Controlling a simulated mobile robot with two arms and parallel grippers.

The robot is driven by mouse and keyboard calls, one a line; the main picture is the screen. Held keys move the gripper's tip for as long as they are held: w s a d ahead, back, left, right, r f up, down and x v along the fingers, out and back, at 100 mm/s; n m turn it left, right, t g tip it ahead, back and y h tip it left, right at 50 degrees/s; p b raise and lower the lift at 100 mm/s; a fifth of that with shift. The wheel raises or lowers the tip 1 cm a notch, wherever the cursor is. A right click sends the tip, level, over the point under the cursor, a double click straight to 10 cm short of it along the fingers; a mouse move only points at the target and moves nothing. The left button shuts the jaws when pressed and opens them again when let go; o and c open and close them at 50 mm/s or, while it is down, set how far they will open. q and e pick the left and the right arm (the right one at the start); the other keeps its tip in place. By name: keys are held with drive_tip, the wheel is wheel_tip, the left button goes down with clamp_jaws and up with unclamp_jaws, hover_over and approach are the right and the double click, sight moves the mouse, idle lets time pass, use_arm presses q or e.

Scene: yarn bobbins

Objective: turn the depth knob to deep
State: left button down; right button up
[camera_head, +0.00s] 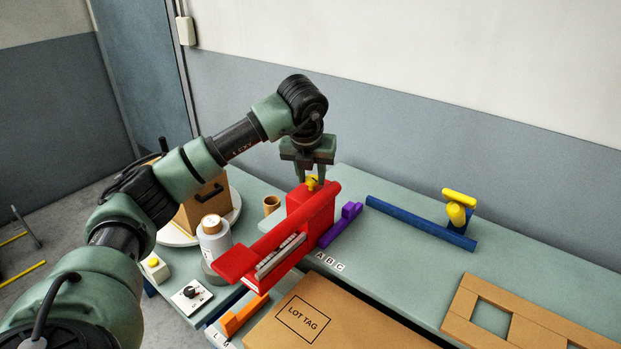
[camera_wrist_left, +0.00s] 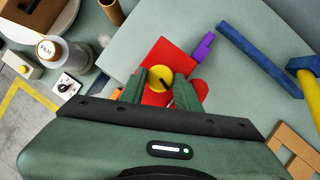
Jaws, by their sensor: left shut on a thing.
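The yellow knob (camera_head: 312,183) sits on top of the red machine (camera_head: 312,212) at its rear end. In the left wrist view the knob (camera_wrist_left: 160,78) shows a dark pointer mark on its top. My left gripper (camera_head: 311,181) points straight down over the red machine and is shut on the yellow knob. In the left wrist view the gripper's fingers (camera_wrist_left: 158,90) stand on either side of the knob. A second, black knob (camera_head: 190,292) sits on a white plate near the table's front left. No depth labels are readable. My right gripper is not in view.
A white bobbin (camera_head: 214,240) stands left of the machine. A purple piece (camera_head: 341,226) lies at its right, with a long blue bar (camera_head: 420,222) beyond. A lot tag board (camera_head: 320,318) and a cardboard frame (camera_head: 510,318) lie in front.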

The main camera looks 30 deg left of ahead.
use_arm(q)
drive_tip(key=shift+w+r+n, duration=0.1)
drive_tip(key=shift+n, duration=0.7)
drive_tip(key=shift+y, duration=0.3)
drive_tip(key=c, duration=1.3)
unclamp_jaws()
drive_tip(key=b+v, duration=0.2)
drive_tip(key=v, duration=0.5)
drive_tip(key=shift+d+r, duration=0.1)
drive_tip(key=shift+r, duration=0.3)
